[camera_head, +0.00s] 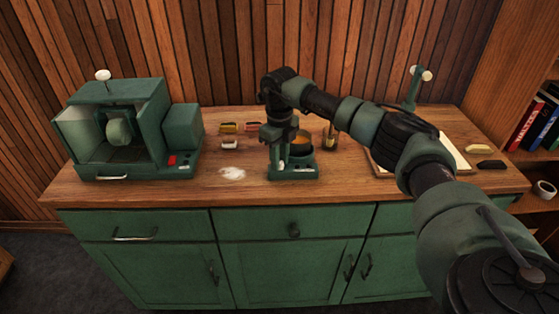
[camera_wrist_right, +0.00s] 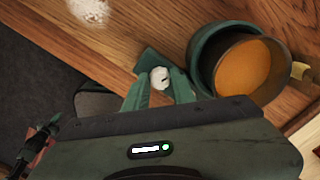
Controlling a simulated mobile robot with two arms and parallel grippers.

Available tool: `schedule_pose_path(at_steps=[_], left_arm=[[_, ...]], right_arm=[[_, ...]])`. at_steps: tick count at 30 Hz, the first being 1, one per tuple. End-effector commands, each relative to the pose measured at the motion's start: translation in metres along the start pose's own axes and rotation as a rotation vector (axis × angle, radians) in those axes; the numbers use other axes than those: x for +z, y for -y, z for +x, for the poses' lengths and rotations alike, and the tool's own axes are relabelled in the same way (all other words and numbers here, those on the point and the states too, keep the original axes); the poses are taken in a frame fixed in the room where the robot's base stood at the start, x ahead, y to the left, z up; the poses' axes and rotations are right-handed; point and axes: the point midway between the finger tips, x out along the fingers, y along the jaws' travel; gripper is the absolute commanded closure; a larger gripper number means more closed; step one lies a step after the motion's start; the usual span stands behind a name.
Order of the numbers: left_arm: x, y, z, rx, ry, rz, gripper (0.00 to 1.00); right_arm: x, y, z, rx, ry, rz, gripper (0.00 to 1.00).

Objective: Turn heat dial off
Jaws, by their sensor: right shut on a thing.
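The heat dial (camera_wrist_right: 160,78) is a small white knob with a dark mark on the front of a small green heater (camera_head: 296,173). In the wrist view it sits between the two green fingertips of my right gripper (camera_wrist_right: 160,84). That gripper (camera_head: 279,154) reaches down to the heater from above in the head view and is shut on the dial. A pot of orange liquid (camera_wrist_right: 246,72) stands on the heater right beside the gripper; it also shows in the head view (camera_head: 301,142). My left gripper is not in view.
A green machine (camera_head: 112,130) stands on the left of the wooden counter (camera_head: 225,194). White powder (camera_head: 232,173) lies left of the heater. A jar (camera_head: 329,137) stands right of the pot. A board with a pale sheet (camera_head: 455,158) lies under my right arm.

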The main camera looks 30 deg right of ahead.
Motion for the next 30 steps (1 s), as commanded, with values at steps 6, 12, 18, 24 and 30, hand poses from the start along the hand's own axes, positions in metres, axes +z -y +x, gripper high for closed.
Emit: schedule_pose_path(at_steps=[6, 12, 18, 24, 30], left_arm=[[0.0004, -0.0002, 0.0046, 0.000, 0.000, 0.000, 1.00], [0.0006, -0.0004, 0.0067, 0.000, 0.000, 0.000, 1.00], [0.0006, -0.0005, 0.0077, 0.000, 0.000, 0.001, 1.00], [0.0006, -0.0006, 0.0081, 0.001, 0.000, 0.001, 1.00], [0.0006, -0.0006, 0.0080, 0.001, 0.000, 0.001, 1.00]], right_arm=[[0.0004, 0.0005, -0.0002, -0.002, 0.002, -0.175, 1.00], [0.0004, 0.0006, -0.0007, -0.002, 0.002, -0.291, 1.00], [0.0004, 0.0006, -0.0009, -0.001, 0.002, -0.360, 1.00], [0.0004, 0.0006, -0.0011, -0.001, 0.002, -0.388, 1.00], [0.0004, 0.0006, -0.0012, -0.002, 0.002, -0.392, 1.00]])
